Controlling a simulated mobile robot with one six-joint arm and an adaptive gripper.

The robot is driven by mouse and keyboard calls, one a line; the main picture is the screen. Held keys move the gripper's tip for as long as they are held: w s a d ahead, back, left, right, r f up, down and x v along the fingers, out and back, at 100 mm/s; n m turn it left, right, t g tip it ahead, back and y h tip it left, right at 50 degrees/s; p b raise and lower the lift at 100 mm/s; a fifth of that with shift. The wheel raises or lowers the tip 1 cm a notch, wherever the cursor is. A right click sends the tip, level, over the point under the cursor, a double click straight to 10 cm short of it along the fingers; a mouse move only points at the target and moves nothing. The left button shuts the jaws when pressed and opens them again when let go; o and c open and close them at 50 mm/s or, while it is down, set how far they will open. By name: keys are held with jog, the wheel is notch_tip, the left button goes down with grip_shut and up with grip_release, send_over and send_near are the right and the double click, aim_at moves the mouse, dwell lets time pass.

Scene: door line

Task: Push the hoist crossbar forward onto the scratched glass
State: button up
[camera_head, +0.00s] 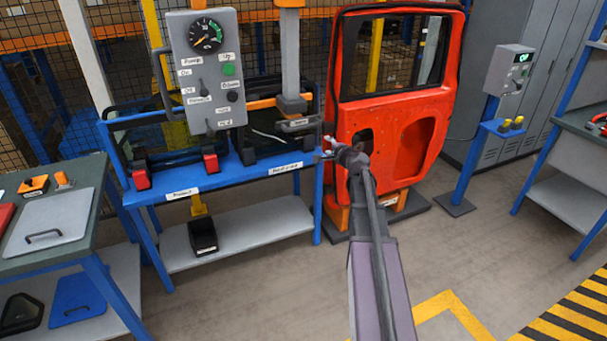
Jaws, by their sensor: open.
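The hoist is a grey column with an orange collar, standing over the right part of the blue bench. At its foot is a short dark grey labelled bar (296,126), which looks like the hoist crossbar; an orange bar runs behind it. A dark glass pane (262,143) with a pale scratch-like streak lies on the bench below and left of the bar, partly hidden by the hoist and panel. My gripper (322,150) is open at the bench's right end, just right of and below the bar. Contact with the bar cannot be told.
A grey control panel (207,75) with a gauge hangs over the blue bench (225,180). A red door (400,100) on a stand is close behind my arm. A left workbench (50,205), a blue post with a box (505,72) and a right bench flank the clear floor.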

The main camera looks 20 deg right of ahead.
jog(key=p+v, duration=0.1)
jog(key=v, duration=0.5)
jog(key=a+f+n+g+y, duration=0.1)
jog(key=a+f+n, duration=0.1)
jog(key=a, duration=0.4)
jog(key=s+a+f+n+g+y, duration=0.1)
jog(key=a+f+n+g+y, duration=0.1)
jog(key=a, duration=0.5)
jog(key=shift+s+f+n, duration=0.3)
jog(key=shift+f+n, duration=0.2)
jog(key=shift+n, duration=0.6)
jog(key=s+a+f+n+g+y, duration=0.1)
jog(key=s+a+f+n+g, duration=0.25)
jog(key=a, duration=0.25)
jog(key=s+a+f+n+g, duration=0.3)
jog(key=s+a, duration=0.2)
jog(key=a, duration=0.2)
jog(key=s+a+f+n+g+h, duration=0.2)
jog(key=s+g, duration=0.1)
jog(key=s, duration=0.3)
jog(key=s+a+f+n+g+h, duration=0.1)
jog(key=s+a+n+g+h, duration=0.1)
jog(key=s, duration=0.4)
jog(key=shift+s+a+f+n+g, duration=0.35)
jog(key=shift+s+a+n+g, duration=0.1)
jog(key=shift+n+g, duration=0.15)
jog(key=shift+w, duration=0.1)
